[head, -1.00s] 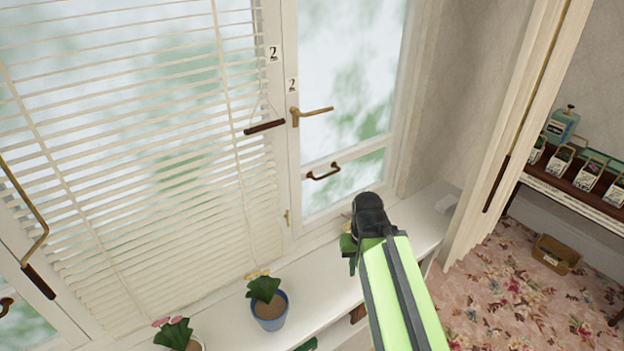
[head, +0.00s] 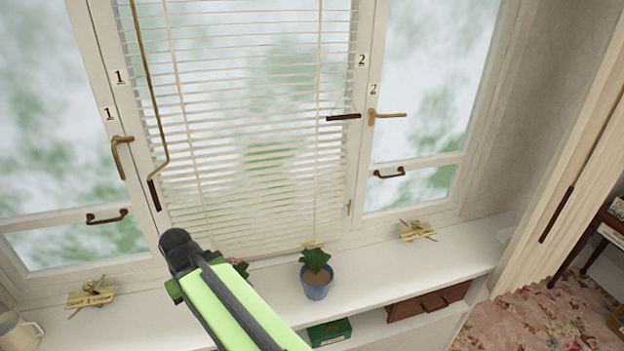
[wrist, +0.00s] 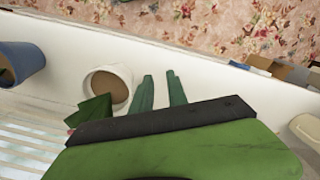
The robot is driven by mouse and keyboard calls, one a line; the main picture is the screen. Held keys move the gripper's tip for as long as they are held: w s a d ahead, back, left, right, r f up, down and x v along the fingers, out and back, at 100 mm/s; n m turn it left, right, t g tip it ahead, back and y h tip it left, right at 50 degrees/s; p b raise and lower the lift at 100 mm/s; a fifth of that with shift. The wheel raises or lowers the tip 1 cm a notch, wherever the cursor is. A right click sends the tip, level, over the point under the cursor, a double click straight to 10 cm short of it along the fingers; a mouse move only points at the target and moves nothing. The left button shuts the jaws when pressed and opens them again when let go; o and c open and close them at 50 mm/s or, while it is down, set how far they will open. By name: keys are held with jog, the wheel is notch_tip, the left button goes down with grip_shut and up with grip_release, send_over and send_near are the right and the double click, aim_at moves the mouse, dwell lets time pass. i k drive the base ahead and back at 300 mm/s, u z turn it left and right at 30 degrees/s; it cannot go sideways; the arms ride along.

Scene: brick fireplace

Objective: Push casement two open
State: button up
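Casement two (head: 425,75) is the white-framed window at the right, marked 2. Its brass handle (head: 387,115) points sideways to the right. A dark pull handle (head: 389,173) sits on its lower rail. The casement looks closed in its frame. My gripper (wrist: 159,76) shows in the wrist view as two green fingers, apart with nothing between them, over the white sill beside a white pot (wrist: 108,86). In the head view my arm reaches over the sill left of casement two, well away from its handles; the fingertips are not clear there.
Casement one (head: 60,120) is at the left, its handle (head: 121,155) pointing mostly down. A slatted blind (head: 250,120) covers the middle. A blue plant pot (head: 316,285) and a wooden clip-like item (head: 417,231) stand on the sill (head: 455,255). A curtain (head: 560,200) hangs at the right.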

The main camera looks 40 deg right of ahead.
aim_at(508, 9)
jog(key=u, duration=0.65)
jog(key=k, duration=1.35)
jog(key=z, duration=1.1)
jog(key=i, duration=0.8)
jog(key=u, duration=0.1)
